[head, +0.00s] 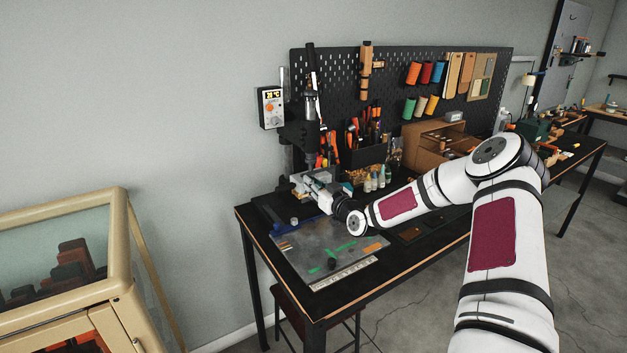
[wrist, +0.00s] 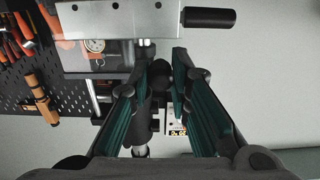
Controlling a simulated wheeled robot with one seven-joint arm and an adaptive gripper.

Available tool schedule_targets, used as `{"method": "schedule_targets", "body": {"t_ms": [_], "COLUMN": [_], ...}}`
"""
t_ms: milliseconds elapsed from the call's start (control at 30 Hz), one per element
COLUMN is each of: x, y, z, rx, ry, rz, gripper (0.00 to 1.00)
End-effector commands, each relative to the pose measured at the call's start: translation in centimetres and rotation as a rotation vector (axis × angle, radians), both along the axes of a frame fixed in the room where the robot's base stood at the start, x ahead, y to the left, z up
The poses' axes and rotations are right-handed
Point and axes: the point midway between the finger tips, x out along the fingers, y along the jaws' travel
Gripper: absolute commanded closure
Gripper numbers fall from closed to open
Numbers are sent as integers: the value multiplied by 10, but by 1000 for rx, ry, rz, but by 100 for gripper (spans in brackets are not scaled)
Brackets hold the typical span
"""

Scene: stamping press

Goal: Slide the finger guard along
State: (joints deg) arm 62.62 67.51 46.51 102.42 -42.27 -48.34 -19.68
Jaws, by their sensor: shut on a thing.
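The stamping press (head: 311,100) stands upright at the back left of the black bench. My gripper (head: 312,186) is at the foot of the press, low over the bench. In the wrist view my gripper (wrist: 162,64) has its two green-lined fingers closed around a small dark round knob (wrist: 160,76). A pale metal block (wrist: 130,20) with a black cylindrical handle (wrist: 210,18) lies just beyond the fingertips.
A control box (head: 271,107) hangs on the wall left of the press. A tool holder (head: 366,155) and small bottles (head: 374,182) stand to its right. A grey mat (head: 300,243) with a ruler lies in front. A glass-topped cabinet (head: 60,240) stands at the left.

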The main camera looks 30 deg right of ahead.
Motion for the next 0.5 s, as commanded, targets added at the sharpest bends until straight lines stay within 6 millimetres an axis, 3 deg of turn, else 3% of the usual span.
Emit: {"method": "schedule_targets", "body": {"t_ms": [500], "x": [-1], "y": [0], "z": [-31], "rx": [0], "ry": [4], "rz": [1], "gripper": [100]}}
